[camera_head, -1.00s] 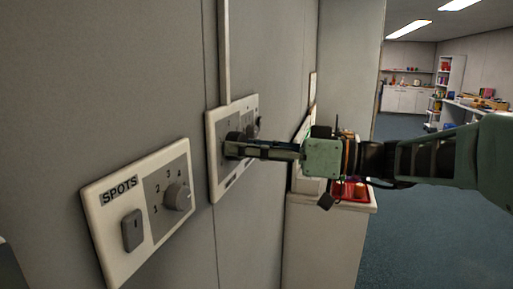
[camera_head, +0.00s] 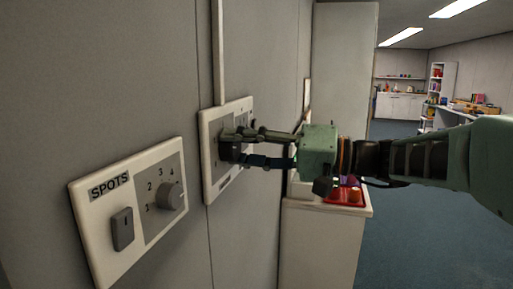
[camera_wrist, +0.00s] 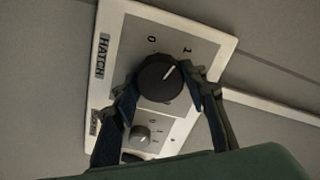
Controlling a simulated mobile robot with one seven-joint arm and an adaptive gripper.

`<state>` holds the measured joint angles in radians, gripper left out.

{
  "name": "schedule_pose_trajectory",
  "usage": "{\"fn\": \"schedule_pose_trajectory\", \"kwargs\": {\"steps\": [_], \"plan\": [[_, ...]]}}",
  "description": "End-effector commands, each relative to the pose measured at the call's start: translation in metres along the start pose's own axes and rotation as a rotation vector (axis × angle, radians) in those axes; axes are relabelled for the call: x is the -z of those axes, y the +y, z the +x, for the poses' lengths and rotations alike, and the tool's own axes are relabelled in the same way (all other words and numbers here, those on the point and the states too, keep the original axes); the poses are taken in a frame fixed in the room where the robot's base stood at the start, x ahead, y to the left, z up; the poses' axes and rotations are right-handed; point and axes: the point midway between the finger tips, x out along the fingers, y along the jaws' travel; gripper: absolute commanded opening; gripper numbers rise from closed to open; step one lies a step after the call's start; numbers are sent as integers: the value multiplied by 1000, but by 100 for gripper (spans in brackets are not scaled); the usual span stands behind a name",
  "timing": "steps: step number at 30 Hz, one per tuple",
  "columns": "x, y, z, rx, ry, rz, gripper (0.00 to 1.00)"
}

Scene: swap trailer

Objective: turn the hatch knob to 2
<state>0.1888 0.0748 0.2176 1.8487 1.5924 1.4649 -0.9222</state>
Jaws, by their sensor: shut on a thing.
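The hatch panel (camera_wrist: 118,22) is a pale plate with a grey face, labelled HATCH, and fills the middle of the wrist view. It also shows on the wall in the head view (camera_head: 208,190), mostly behind my gripper. Its dark round hatch knob (camera_wrist: 160,76) has a white pointer line aimed toward the 1. The 0 and 1 marks are visible; I see no 2, and part of the dial is behind my fingers. My gripper (camera_wrist: 164,84) is shut on the hatch knob, one finger on each side. It also shows in the head view (camera_head: 232,146).
A smaller knob (camera_wrist: 141,134) sits lower in the wrist view. The SPOTS panel (camera_head: 100,235), with a switch and its own knob (camera_head: 171,195), is nearer on the same wall. A cabinet (camera_head: 315,245) with a red tray (camera_head: 338,194) stands behind my gripper.

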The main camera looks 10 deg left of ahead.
Motion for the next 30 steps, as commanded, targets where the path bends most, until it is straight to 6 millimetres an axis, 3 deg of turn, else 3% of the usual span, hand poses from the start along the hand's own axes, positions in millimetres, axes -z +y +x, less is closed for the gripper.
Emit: {"fn": "schedule_pose_trajectory", "kwargs": {"steps": [30], "plan": [[2, -3, 0, 0, 0, 955, 16]]}}
